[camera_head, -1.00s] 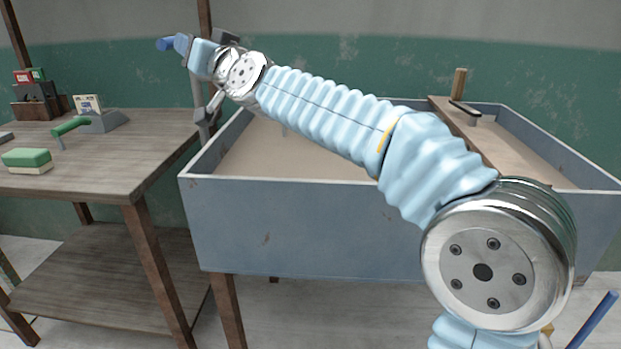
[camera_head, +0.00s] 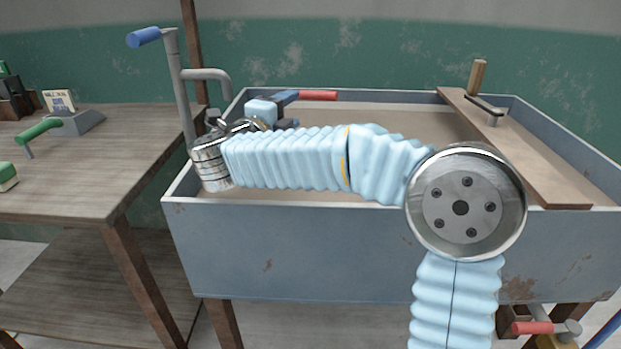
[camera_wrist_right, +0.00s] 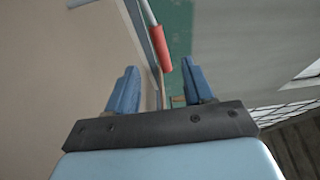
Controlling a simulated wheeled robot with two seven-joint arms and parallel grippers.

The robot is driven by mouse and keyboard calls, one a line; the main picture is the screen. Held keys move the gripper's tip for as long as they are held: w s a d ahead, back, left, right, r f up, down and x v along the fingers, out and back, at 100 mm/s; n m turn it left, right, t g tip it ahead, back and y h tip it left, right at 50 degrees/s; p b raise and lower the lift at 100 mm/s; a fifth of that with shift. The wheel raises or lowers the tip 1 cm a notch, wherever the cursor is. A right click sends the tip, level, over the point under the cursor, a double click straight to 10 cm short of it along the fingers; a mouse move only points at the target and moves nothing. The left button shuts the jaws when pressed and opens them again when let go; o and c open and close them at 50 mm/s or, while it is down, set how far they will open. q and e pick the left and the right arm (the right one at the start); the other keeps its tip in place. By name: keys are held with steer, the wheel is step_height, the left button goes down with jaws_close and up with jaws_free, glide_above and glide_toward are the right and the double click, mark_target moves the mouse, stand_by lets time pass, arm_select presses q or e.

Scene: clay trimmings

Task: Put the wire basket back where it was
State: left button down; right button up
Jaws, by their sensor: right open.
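I do not make out a wire basket in the head view. In the right wrist view, a pale wire-like grid (camera_wrist_right: 290,113) shows at the right edge; I cannot tell whether it is the basket. My right gripper (camera_head: 292,109) is open over the back left part of the grey trough (camera_head: 300,250). Its blue fingers also show in the right wrist view (camera_wrist_right: 158,68), apart, with no object held between them. A red handle (camera_head: 318,95) is close by its fingers in the head view. My left gripper is not in view.
A blue-handled pipe (camera_head: 172,80) stands at the trough's left end, close to my right wrist. A plank (camera_head: 515,150) with a wooden-handled tool (camera_head: 478,78) lies across the right side. A wooden bench (camera_head: 80,165) with a green-handled tool (camera_head: 38,132) stands left.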

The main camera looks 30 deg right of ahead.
mark_target(310, 96)
steer(key=x, duration=0.6)
steer(key=shift+a+p, duration=0.1)
steer(key=shift+p, duration=0.3)
steer(key=p+x, duration=0.1)
steer(key=x, duration=0.4)
steer(key=shift+w+d, duration=0.1)
steer(key=shift+d, duration=0.15)
jaws_close()
